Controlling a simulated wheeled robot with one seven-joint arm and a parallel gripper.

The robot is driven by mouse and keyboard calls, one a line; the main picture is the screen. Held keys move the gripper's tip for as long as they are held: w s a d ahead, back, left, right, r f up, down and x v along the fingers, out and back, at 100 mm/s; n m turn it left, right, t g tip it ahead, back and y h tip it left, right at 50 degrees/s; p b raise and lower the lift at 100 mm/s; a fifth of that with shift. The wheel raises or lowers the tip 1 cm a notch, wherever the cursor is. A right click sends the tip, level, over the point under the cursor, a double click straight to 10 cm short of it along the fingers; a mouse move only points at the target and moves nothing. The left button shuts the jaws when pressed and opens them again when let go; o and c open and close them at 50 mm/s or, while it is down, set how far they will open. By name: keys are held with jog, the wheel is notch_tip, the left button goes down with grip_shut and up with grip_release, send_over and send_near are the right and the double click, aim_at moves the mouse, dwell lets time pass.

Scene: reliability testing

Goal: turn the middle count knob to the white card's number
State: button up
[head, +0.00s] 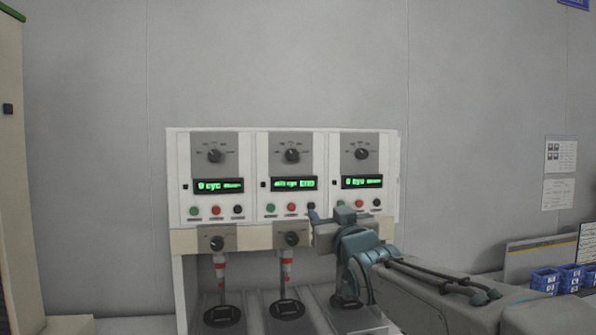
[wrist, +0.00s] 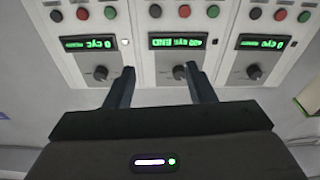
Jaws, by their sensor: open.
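The middle panel's upper knob (head: 292,156), dark and round with scale marks, sits above a green-lit display (head: 294,184). The middle lower knob (head: 291,239) is on a grey plate; I cannot tell by label which is the count knob. My gripper (head: 316,216) is in front of the unit, at the middle and right panels. The wrist view is upside down. There, my open, empty gripper (wrist: 159,70) has the middle upper knob (wrist: 180,72) between its fingers in the picture, close by the right finger; contact cannot be told. I cannot make out a numbered white card.
Left panel (head: 196,170) and right panel (head: 392,160) carry like knobs, displays and coloured buttons. Below are red-and-white plungers (head: 221,268) over dark round bases. My arm covers the right lower part. Papers (head: 560,156) hang on the right wall above blue bins (head: 545,280).

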aim_at(293, 157)
jog(key=a+r+n+t+y, duration=0.2)
jog(key=a+r+y, duration=0.1)
jog(key=r, duration=0.3)
jog(key=p+x, duration=0.1)
jog(key=x, duration=0.3)
jog(key=p+x, duration=0.2)
jog(key=x, duration=0.3)
jog(key=p+x, duration=0.1)
jog(key=x, duration=0.3)
jog(key=shift+w+a+f+p, duration=0.25)
jog(key=shift+w+p, duration=0.1)
jog(key=shift+w, duration=0.15)
jog(key=shift+m, duration=0.3)
jog(key=c, duration=1)
